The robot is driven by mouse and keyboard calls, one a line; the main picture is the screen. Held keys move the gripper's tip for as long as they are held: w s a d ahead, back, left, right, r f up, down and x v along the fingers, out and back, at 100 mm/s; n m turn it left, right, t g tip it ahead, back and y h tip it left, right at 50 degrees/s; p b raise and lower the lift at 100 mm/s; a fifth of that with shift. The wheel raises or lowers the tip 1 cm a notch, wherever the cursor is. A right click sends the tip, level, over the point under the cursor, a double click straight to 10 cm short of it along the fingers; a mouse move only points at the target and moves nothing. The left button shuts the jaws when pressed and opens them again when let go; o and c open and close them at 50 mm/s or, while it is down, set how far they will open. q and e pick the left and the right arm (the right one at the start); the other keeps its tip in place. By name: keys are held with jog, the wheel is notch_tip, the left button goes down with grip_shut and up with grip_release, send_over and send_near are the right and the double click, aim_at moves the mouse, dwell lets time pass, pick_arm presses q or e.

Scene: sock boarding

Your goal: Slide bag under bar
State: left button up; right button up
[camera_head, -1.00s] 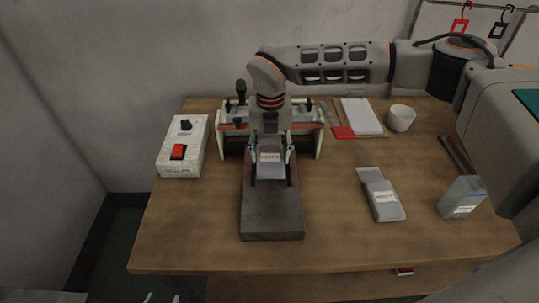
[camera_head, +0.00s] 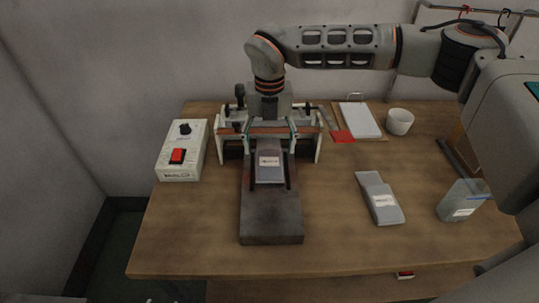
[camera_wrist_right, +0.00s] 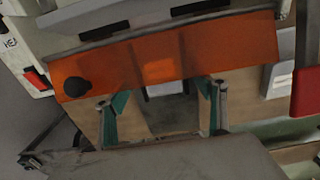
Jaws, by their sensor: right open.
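The grey bag (camera_head: 270,174) with a white label lies flat on the dark platform (camera_head: 270,222) in front of the sealer. The orange bar (camera_wrist_right: 155,62) crosses the sealer; in the head view the bar (camera_head: 233,130) is partly hidden by my right gripper. The bag's far end is close to the bar; I cannot tell whether it reaches under it. My right gripper (camera_head: 268,138) is open and empty at the bar, beyond the bag's label. Its teal-padded fingers stand apart in the wrist view (camera_wrist_right: 163,112). My left gripper is not clearly in view.
A control box (camera_head: 182,150) with a red switch stands left of the sealer. On the right are another grey labelled packet (camera_head: 381,198), a clear container (camera_head: 461,200), a white cup (camera_head: 400,121) and a clipboard (camera_head: 361,119). The table's front left is clear.

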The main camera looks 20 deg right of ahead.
aim_at(269, 162)
notch_tip(269, 162, up, 7)
dwell(0.3)
dwell(0.4)
